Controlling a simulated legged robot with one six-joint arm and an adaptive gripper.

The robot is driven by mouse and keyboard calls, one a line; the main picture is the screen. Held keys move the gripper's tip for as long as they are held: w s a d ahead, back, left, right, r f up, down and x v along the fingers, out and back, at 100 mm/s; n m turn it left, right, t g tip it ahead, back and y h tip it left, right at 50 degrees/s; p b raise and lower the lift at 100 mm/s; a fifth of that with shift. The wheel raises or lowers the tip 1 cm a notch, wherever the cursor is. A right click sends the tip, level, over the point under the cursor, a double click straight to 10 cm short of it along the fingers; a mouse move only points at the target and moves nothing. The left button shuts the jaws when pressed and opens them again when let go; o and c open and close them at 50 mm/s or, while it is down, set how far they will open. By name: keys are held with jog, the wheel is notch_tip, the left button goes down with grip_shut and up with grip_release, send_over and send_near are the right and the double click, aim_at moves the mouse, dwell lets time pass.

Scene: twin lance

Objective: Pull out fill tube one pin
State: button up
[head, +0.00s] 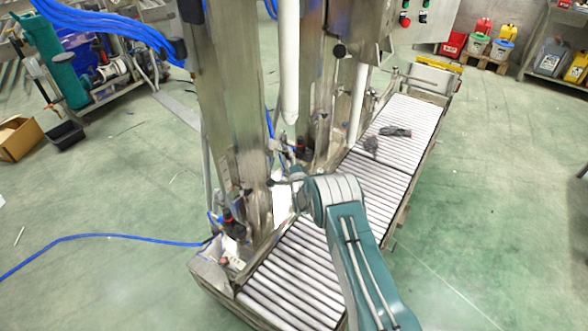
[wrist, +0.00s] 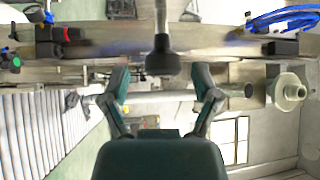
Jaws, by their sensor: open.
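In the wrist view, my gripper (wrist: 161,78) is open, with its two teal fingers spread wide and nothing between the pads. A dark round knob (wrist: 161,63) on a grey rod shows beyond the fingers, centred in the gap and not visibly touched. It looks like the pin, but I cannot tell for sure. A pale horizontal tube (wrist: 172,97) runs behind the fingers. In the head view, my arm reaches the near steel column, and its wrist hides most of the gripper. A white fill tube (head: 289,65) hangs beside that column; I cannot tell which one is tube one.
A roller conveyor (head: 375,165) runs under and beside the columns, with a dark tool-like object (head: 395,131) on it. The near steel column (head: 232,95) stands close to my arm. A blue hose (head: 90,237) lies on the left floor. The green floor at right is clear.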

jog(key=v, duration=1.1)
jog(key=shift+s+a, duration=0.15)
jog(key=shift+a, duration=0.05)
jog(key=shift+f, duration=0.15)
notch_tip(320, 180, up, 14)
jog(key=w+d+n+g+h, duration=0.1)
jog(key=w+d+n+g, duration=0.1)
jog(key=d+n+g, duration=0.1)
jog(key=s+d+r+n+g+h, duration=0.1)
jog(key=s+d+r+n+g, duration=0.1)
jog(key=s+r, duration=0.3)
jog(key=s+d+r+n+g+h, duration=0.1)
jog(key=s+d+r+n, duration=0.15)
jog(key=r, duration=0.45)
jog(key=s+d+r+n+g, duration=0.1)
jog(key=s+d+r+g, duration=0.15)
jog(key=s, duration=0.55)
jog(key=s+d+r+n+g, duration=0.1)
jog(key=s+r+n, duration=0.1)
jog(key=s+r, duration=0.35)
jog(key=s+d+f+n+g+h, duration=0.1)
jog(key=s+d+n+g, duration=0.1)
jog(key=s, duration=2.1)
jog(key=shift+d+n+g, duration=0.25)
jog(key=shift+n+g, duration=0.5)
jog(key=shift+g, duration=0.3)
jog(key=shift+f, duration=0.15)
